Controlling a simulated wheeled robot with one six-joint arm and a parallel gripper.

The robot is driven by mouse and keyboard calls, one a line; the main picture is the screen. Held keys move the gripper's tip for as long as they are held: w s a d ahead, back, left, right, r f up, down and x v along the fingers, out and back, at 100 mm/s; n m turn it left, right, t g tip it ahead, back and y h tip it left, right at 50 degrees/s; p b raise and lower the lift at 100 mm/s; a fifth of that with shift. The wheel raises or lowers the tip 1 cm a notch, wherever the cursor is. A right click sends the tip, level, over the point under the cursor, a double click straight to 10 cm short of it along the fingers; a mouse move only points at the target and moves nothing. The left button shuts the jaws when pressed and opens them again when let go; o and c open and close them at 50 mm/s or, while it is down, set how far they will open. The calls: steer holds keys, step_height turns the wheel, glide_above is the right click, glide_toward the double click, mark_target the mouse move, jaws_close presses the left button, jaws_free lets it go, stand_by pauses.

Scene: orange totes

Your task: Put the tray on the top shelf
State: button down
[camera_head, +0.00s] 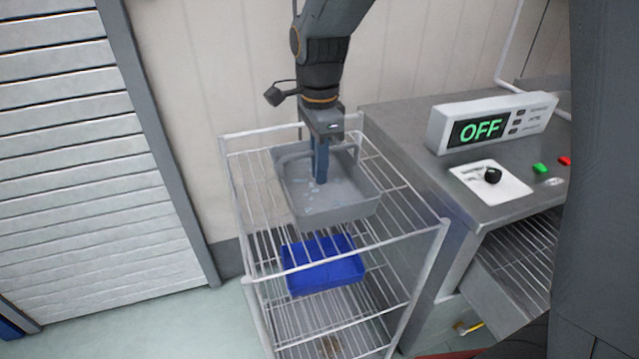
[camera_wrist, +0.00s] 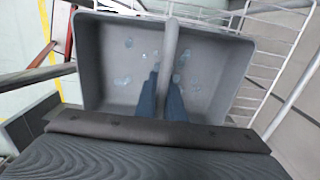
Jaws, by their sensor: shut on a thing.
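The grey tray (camera_head: 335,207) is an open rectangular box with a bar handle across its middle. In the head view it is level at the top shelf (camera_head: 397,239) of the white wire rack; I cannot tell whether it rests on the wires or hangs just above them. My gripper (camera_head: 321,180) points down into the tray. In the wrist view my gripper (camera_wrist: 162,88) has its blue fingers shut on the handle (camera_wrist: 169,45) of the tray (camera_wrist: 103,50). Pale bluish spots show on the tray floor.
A blue bin (camera_head: 322,270) sits on a lower shelf of the rack. A grey slatted shutter (camera_head: 80,150) is at the left.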

mark_target(319, 188)
steer(key=shift+f+p, duration=0.4)
steer(key=shift+f, duration=2.35)
steer(key=shift+f, duration=0.1)
steer(key=c, duration=1.9)
jaws_free()
steer(key=shift+o, duration=0.2)
step_height(319, 188, up, 12)
steer(key=shift+r+b, duration=0.15)
steer(key=shift+b, duration=0.7)
steer(key=shift+s, duration=0.1)
